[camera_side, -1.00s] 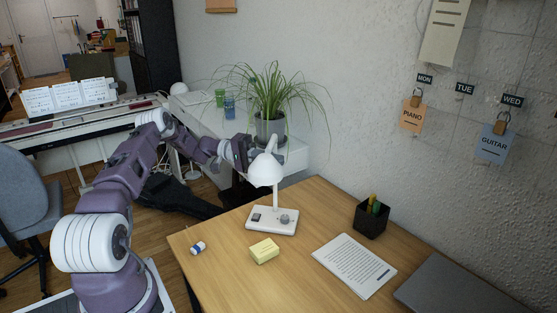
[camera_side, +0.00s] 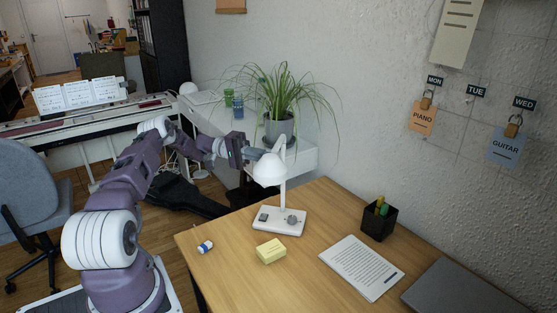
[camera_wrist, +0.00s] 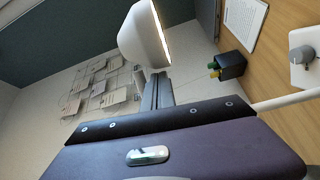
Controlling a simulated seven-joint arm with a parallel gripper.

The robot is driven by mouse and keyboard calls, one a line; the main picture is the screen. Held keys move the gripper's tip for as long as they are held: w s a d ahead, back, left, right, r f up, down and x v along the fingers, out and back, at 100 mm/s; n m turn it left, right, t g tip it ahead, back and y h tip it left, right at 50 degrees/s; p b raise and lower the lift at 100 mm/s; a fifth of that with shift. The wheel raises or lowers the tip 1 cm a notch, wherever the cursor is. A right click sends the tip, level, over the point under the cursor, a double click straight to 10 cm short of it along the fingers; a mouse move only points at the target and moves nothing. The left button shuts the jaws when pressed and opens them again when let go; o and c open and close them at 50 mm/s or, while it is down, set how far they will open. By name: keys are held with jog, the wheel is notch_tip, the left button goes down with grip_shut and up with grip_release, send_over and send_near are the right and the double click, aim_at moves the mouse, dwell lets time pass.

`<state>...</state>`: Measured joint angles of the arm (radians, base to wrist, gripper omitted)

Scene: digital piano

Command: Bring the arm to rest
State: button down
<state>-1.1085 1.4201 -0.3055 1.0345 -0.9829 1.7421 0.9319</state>
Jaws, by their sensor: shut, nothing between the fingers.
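My gripper (camera_side: 258,154) is up in the air at the far end of the desk, just behind and left of the white desk lamp (camera_side: 270,171) in the side view. Its fingers are together and hold nothing; the lamp hides part of the tips. In the wrist view the shut fingers (camera_wrist: 158,88) point toward the lamp head (camera_wrist: 143,38), whose underside glows. I cannot tell how wide the gap between them is.
The wooden desk (camera_side: 221,276) holds a yellow block (camera_side: 271,251), a small blue-and-white item (camera_side: 205,247), a printed sheet (camera_side: 361,268), a pen cup (camera_side: 379,221) and a grey laptop (camera_side: 463,287). A potted plant (camera_side: 279,127) stands behind my gripper. A piano (camera_side: 85,122) is at left.

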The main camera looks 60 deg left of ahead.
jog(key=s+a+r+m+g+y, duration=0.15)
jog(key=s+g+y, duration=0.25)
jog(key=g+y, duration=0.5)
jog(key=d+r+y, duration=0.1)
jog(key=d+r, duration=0.1)
jog(key=r, duration=0.1)
jog(key=s+d+r+t+y, duration=0.1)
jog(key=d+r+y, duration=0.1)
jog(key=d+r, duration=0.1)
jog(key=d+r+y, duration=0.2)
jog(key=d+r, duration=0.1)
jog(key=r, duration=0.1)
jog(key=shift+s+d+m+t, duration=0.1)
jog(key=shift+s+m+t, duration=0.2)
jog(key=shift+s+m, duration=0.05)
jog(key=s+d+r+m+t+y, duration=0.1)
jog(key=s+d+r, duration=0.2)
jog(key=s+d, duration=0.4)
jog(key=s+d+r+t+y, duration=0.1)
jog(key=s+d+r, duration=0.3)
jog(key=d, duration=0.6)
jog(key=s+d+f+t, duration=0.1)
jog(key=s+d+f, duration=0.1)
jog(key=s, duration=0.4)
jog(key=s+d+f+m+t, duration=0.1)
jog(key=s+d+f, duration=0.1)
jog(key=s, duration=0.3)
jog(key=shift+s+d+f, duration=0.3)
jog(key=shift+s+f, duration=0.1)
jog(key=shift+f, duration=0.05)
